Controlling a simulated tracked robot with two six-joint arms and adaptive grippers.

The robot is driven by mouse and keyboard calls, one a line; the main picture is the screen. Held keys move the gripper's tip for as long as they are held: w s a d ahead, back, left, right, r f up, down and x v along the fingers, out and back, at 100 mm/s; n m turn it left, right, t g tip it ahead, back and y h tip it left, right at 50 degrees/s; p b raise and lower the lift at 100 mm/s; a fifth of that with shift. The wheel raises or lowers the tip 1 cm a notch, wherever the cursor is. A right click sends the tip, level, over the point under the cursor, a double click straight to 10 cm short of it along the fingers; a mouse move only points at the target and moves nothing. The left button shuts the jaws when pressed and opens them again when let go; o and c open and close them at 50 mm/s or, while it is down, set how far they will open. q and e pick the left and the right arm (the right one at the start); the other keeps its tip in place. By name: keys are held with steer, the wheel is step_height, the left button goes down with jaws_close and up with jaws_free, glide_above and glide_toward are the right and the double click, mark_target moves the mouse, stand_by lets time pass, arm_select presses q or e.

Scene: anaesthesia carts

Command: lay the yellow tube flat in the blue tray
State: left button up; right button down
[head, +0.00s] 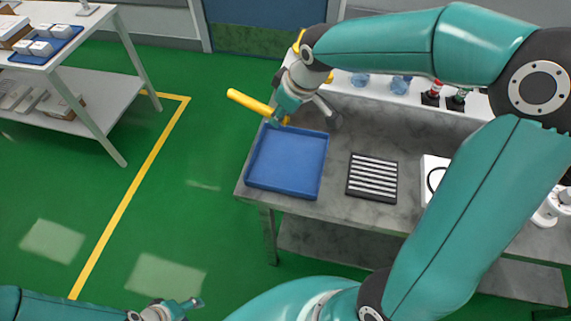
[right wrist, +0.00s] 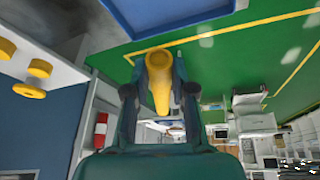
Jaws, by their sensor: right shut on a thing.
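The yellow tube (head: 250,102) is held in my right gripper (head: 279,112), which is shut on it. In the right wrist view the tube (right wrist: 159,80) sits between the two fingers (right wrist: 159,88). In the head view it slants above the back left corner of the blue tray, its left end out past the table edge. The blue tray (head: 287,161) lies on the grey table, and its visible inside is empty. A part of the tray (right wrist: 170,15) shows at the top of the right wrist view. My left gripper (head: 180,308) is low at the bottom left, away from the table; its jaw state is unclear.
A black slatted rack (head: 372,178) lies right of the tray on the grey table (head: 335,205). Blue items (head: 361,79) and small bottles (head: 431,95) stand on the back shelf. A white cart (head: 75,75) stands at the left. Green floor lies between.

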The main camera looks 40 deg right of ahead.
steer(key=s+d+r+n+y+b, duration=0.1)
steer(key=s+d+r+n, duration=0.3)
steer(key=s+d+r, duration=0.15)
glide_toward(309, 165)
steer(key=shift+g, duration=0.3)
steer(key=x, duration=0.6)
steer(key=shift+w+f, duration=0.25)
steer(key=shift+w, duration=0.15)
steer(key=c, duration=1)
jaws_free()
steer(key=shift+o, duration=0.2)
steer(key=shift+r, duration=0.1)
